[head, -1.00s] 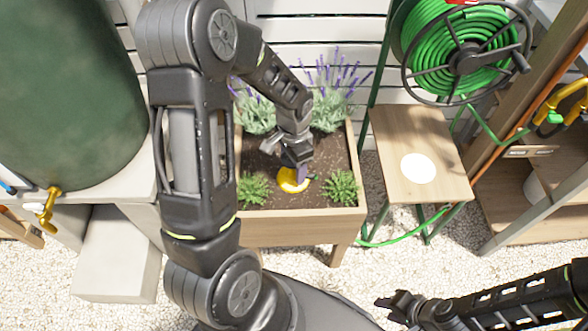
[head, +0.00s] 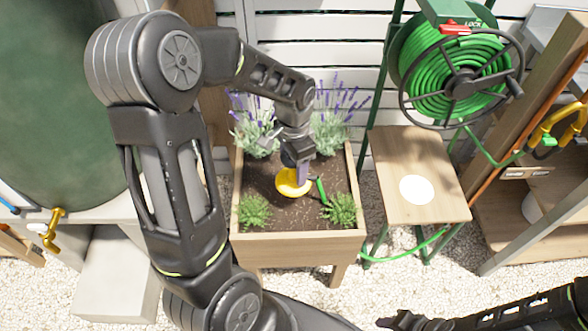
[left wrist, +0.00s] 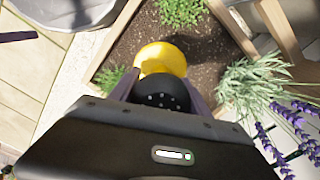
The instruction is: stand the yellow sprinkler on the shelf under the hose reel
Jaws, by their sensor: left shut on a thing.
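The yellow sprinkler (head: 291,183) is a round yellow piece with a black top, held over the soil of the wooden planter. My left gripper (head: 300,172) is shut on it; in the left wrist view the sprinkler's yellow base (left wrist: 163,58) and black head (left wrist: 160,92) sit between the fingers. I cannot tell how far it is above the soil. The shelf (head: 428,157) under the green hose reel (head: 455,70) is a wooden board with a white disc (head: 417,190) on it. My right gripper (head: 392,323) is at the bottom edge; its fingers are too small to judge.
The planter (head: 298,245) holds lavender (head: 335,125) at the back and small green plants (head: 341,209) in front. A wooden rack (head: 535,130) is right of the shelf. The shelf top is otherwise clear.

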